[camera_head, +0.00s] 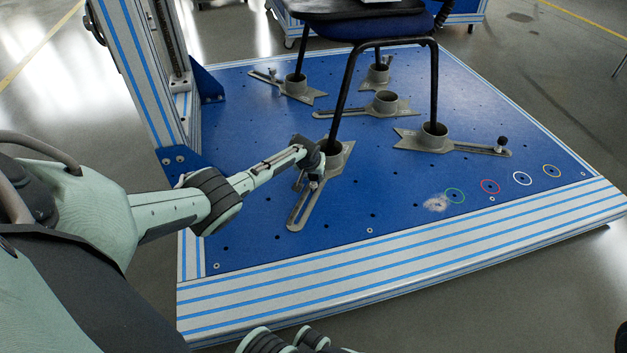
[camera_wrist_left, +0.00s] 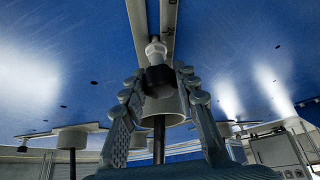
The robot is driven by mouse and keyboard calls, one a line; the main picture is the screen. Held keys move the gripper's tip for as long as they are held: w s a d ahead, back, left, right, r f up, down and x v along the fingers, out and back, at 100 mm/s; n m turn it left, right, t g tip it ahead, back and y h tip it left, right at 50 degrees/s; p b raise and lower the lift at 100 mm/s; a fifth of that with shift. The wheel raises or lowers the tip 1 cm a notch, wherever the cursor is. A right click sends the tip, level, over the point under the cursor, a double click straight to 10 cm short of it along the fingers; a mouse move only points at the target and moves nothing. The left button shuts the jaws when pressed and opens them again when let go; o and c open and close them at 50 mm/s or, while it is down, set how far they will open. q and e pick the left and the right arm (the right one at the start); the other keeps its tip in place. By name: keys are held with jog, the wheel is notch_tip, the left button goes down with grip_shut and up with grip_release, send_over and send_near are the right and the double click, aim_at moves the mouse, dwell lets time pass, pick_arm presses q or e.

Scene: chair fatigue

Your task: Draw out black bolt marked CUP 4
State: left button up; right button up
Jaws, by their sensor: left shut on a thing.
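My left gripper (camera_head: 312,168) is at the near left cup (camera_head: 338,160) on the blue plate. In the left wrist view its fingers (camera_wrist_left: 160,92) stand on both sides of a black bolt head (camera_wrist_left: 158,80) and are shut on it. A pale metal end of the bolt (camera_wrist_left: 156,52) shows at the slotted bracket. In the head view a silvery bit of the bolt (camera_head: 314,183) shows below the gripper, over the slot of the bracket (camera_head: 303,207). No marking on the bolt is readable.
A chair (camera_head: 384,27) stands with its legs in cups. Another black-headed bolt (camera_head: 503,141) stands in the right bracket (camera_head: 470,148). Coloured rings, such as the green one (camera_head: 455,195), lie along the clear front right of the blue plate (camera_head: 380,205). A striped upright (camera_head: 142,70) stands at left.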

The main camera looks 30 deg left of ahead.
pick_arm(q)
jog(key=shift+r+p, duration=1.8)
jog(key=shift+r, duration=0.15)
notch_tip(320, 180, up, 4)
jog(key=p, duration=0.4)
